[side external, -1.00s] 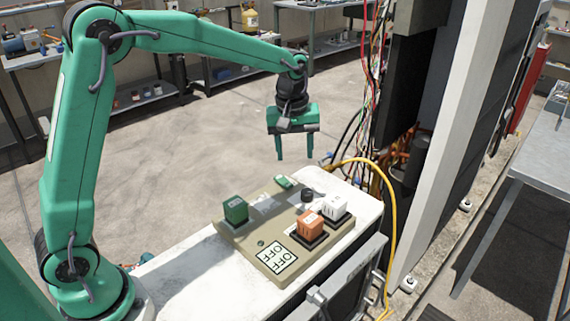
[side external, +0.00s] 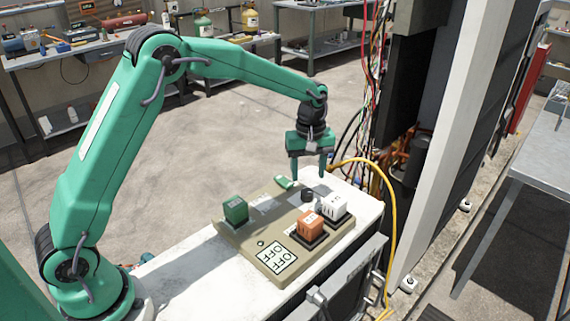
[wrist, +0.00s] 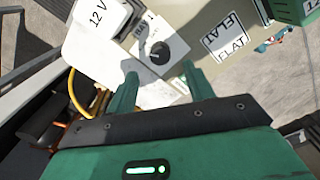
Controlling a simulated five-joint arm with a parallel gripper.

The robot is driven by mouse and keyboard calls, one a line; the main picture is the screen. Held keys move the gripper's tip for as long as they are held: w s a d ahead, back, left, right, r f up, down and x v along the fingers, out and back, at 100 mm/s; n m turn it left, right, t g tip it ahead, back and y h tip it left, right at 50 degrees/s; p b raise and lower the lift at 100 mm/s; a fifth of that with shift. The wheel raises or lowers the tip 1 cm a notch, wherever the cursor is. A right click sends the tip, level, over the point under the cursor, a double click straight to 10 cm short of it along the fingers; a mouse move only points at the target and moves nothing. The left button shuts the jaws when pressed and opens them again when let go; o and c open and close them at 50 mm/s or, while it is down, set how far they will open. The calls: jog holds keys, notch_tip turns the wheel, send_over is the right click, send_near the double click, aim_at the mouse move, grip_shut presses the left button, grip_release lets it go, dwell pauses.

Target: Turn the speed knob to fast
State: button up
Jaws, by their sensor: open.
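The black round knob (side external: 307,194) sits on the beige panel (side external: 255,236), near its far edge. In the wrist view the knob (wrist: 155,52) shows a pale pointer line on its top, with a white label beside it. Which setting it points to is too small to tell. My gripper (side external: 308,177) is open and empty, above the far side of the panel, close to the knob but apart from it. In the wrist view the knob lies just beyond and roughly between my fingertips (wrist: 161,72).
A yellow cable (side external: 391,220) and hanging wires stand at the right. Open floor lies behind.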

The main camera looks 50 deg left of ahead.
aim_at(307, 191)
jog(key=shift+f, duration=2.95)
jog(key=c, duration=1)
jog(key=shift+m, duration=0.4)
jog(key=m, duration=0.5)
jog(key=shift+r, duration=0.1)
jog(key=m, duration=0.6)
jog(key=shift+o, duration=0.2)
jog(key=shift+w, duration=0.1)
